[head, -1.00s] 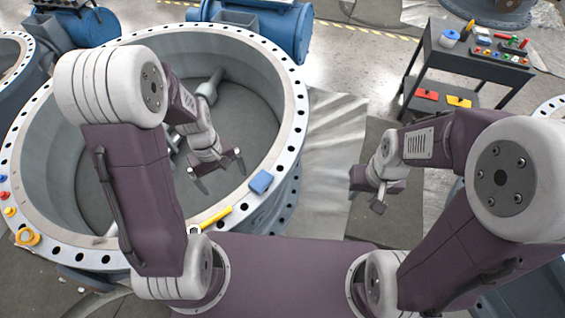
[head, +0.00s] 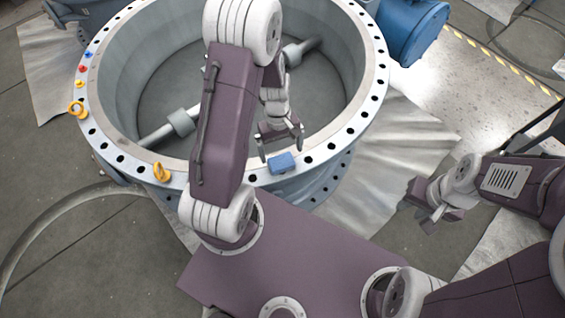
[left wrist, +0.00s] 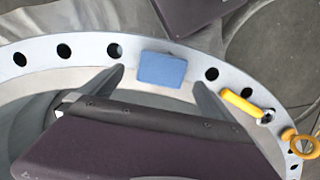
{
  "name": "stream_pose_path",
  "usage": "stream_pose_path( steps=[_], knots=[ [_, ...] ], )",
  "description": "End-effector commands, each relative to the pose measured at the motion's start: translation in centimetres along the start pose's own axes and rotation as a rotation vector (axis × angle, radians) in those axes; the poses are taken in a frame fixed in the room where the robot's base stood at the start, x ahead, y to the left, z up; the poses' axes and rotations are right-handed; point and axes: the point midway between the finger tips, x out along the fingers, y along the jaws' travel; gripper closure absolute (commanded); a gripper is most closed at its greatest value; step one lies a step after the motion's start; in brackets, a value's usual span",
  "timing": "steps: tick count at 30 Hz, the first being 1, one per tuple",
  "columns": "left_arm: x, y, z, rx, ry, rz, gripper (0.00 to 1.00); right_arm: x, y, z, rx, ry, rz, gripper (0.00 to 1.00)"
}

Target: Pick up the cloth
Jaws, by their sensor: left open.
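The cloth (head: 282,163) is a small folded blue pad. It lies on the near rim of the large round valve flange (head: 120,160), between bolt holes. My left gripper (head: 281,151) is open and empty over the inner edge of the rim, just behind the cloth. In the left wrist view the cloth (left wrist: 162,70) shows between and just beyond the two spread fingertips (left wrist: 159,80), with no visible contact. My right gripper (head: 421,214) is off to the right, away from the valve, with nothing visible in it; its jaw opening is unclear.
A yellow-handled tool (head: 162,172) and an orange ring (head: 77,109) lie on the rim to the left, with small coloured pieces further along. A metal shaft (head: 180,121) crosses the valve's open bore. A blue cylinder (head: 412,30) stands behind. A plastic sheet (head: 400,150) covers floor at right.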

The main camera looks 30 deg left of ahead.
Motion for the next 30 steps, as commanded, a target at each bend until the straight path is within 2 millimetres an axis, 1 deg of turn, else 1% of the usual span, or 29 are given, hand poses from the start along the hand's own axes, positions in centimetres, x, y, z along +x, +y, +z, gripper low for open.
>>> stream_pose_path(
  steps=[3,6,9,15,16,22,23,30],
  knots=[
    [2.5,-0.2,0.1,-0.001,-0.004,-0.003,0.00,0.9,0.0,0.1,0.000,0.000,0.000,0.66],
    [4.2,-0.2,0.1,0.000,-0.004,-0.003,0.00,1.5,0.0,0.1,0.000,0.000,0.000,0.66],
    [5.0,-0.2,0.0,0.001,-0.001,-0.002,0.00,1.6,0.0,0.2,0.000,0.000,0.000,0.66],
    [5.0,-0.2,0.0,0.001,-0.001,-0.001,0.00,1.5,0.0,0.1,0.000,0.000,0.000,0.66],
    [5.0,-0.2,0.0,0.001,-0.001,-0.001,0.03,1.5,0.0,0.1,0.000,0.000,0.000,0.66],
    [4.9,-0.2,0.0,0.000,-0.001,-0.001,0.58,1.5,0.0,0.1,0.000,0.000,0.000,0.66],
    [4.9,-0.2,0.0,0.000,0.000,-0.001,0.62,1.5,0.0,0.1,0.000,0.000,0.000,0.66],
    [4.8,-0.2,0.0,0.000,0.000,-0.001,0.62,1.4,0.0,0.1,0.000,0.000,0.000,0.66]
  ],
)
